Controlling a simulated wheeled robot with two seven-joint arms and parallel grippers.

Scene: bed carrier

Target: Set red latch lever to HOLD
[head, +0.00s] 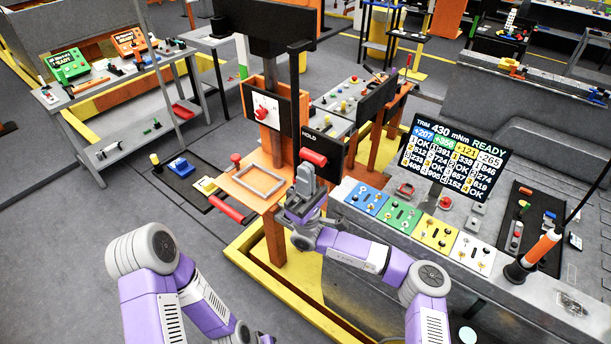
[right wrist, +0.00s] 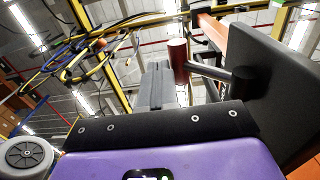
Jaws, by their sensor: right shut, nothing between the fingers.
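The red latch lever (head: 313,157) is a short red cylinder grip in front of a black panel (head: 322,148) marked HOLD near its top. My right gripper (head: 305,172) is shut and empty, just below and left of the grip in the head view. Its grey fingers (right wrist: 157,85) are left of the grip in the wrist view. I cannot tell whether they touch it. My left arm shows at the lower left, but its gripper is out of view.
Left of the lever are an orange shelf (head: 233,187) with a grey frame, a red knob and a red-handled bar (head: 227,208). A white dial plate (head: 266,110) is above. The control bench (head: 335,203) and display (head: 455,157) stand right. A yellow floor frame (head: 300,300) lies below.

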